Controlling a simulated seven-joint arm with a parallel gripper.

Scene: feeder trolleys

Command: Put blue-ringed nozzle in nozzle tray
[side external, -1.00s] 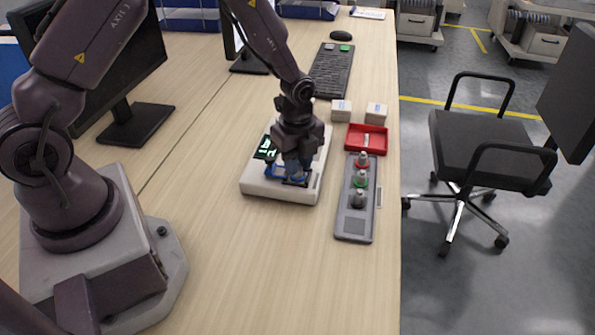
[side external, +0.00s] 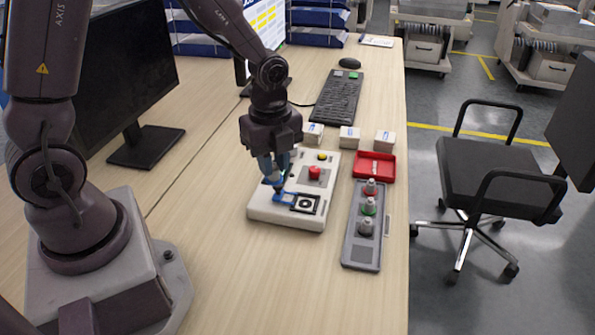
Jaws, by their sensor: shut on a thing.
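My gripper (side external: 277,184) points down over the left front part of a white device box (side external: 265,213). Its fingers are closed at a blue bracket-like piece (side external: 288,197) on the box. The exact contact is small and partly hidden. Right of the blue piece is a dark square seat with a pale ring (side external: 305,204). I cannot make out a blue-ringed nozzle. The grey nozzle tray (side external: 361,255) lies to the right of the box. It holds a red-ringed nozzle (side external: 370,187), a green-ringed nozzle (side external: 368,207) and a greyish nozzle (side external: 365,227) whose ring colour is unclear.
The box carries a red button (side external: 314,173) and a yellow button (side external: 322,157). A red bin (side external: 374,166) stands behind the tray, with small white boxes (side external: 349,138) beyond. A keyboard (side external: 336,97) and monitor (side external: 125,75) are farther back. The front tabletop is clear.

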